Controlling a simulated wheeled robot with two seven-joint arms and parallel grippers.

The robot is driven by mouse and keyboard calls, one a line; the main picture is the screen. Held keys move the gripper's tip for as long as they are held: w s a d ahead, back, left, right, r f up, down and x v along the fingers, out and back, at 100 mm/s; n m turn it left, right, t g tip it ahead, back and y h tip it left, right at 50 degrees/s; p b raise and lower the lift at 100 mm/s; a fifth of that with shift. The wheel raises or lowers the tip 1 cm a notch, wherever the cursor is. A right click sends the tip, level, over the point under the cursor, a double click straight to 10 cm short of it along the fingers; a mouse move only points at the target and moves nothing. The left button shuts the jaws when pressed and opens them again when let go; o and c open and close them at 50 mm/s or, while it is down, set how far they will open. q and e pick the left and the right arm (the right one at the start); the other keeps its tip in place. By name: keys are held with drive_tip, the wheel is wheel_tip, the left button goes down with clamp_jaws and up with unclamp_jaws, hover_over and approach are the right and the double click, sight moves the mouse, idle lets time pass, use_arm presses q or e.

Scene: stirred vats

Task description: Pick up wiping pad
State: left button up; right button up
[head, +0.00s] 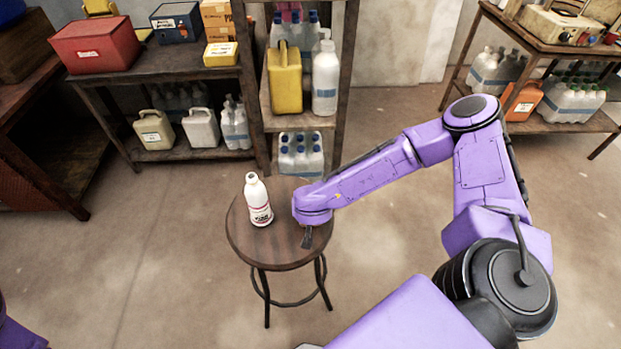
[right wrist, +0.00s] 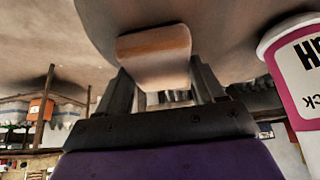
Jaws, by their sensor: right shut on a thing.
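The wiping pad (right wrist: 155,52) shows in the right wrist view as a small block with an orange-brown top part and a paler lower part. It sits between the fingers of my right gripper (right wrist: 160,82), which is shut on it. In the head view my right gripper (head: 307,238) is at the right side of the round wooden stool (head: 275,252), pointing down at its top. The pad is hard to make out there behind the wrist. I cannot tell whether it still touches the stool top. My left gripper is out of view.
A white bottle (head: 258,203) with a pink-banded label stands upright on the stool, left of my right gripper; it shows close at right in the right wrist view (right wrist: 297,75). Shelves with jugs stand behind the stool. A loaded table (head: 550,45) is at back right. Floor left is clear.

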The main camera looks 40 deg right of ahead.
wheel_tip(320, 180, up, 3)
drive_tip(key=shift+w+f, duration=0.1)
drive_tip(key=v, duration=0.5)
drive_tip(key=shift+s+a+p, duration=0.4)
drive_tip(key=s+a+r+p, duration=0.5)
drive_tip(key=s+a+p, duration=0.1)
drive_tip(key=s+p, duration=0.1)
drive_tip(key=shift+s+r, duration=0.3)
drive_tip(key=shift+s, duration=0.6)
drive_tip(key=shift+o, duration=0.6)
drive_tip(key=shift+c, duration=0.2)
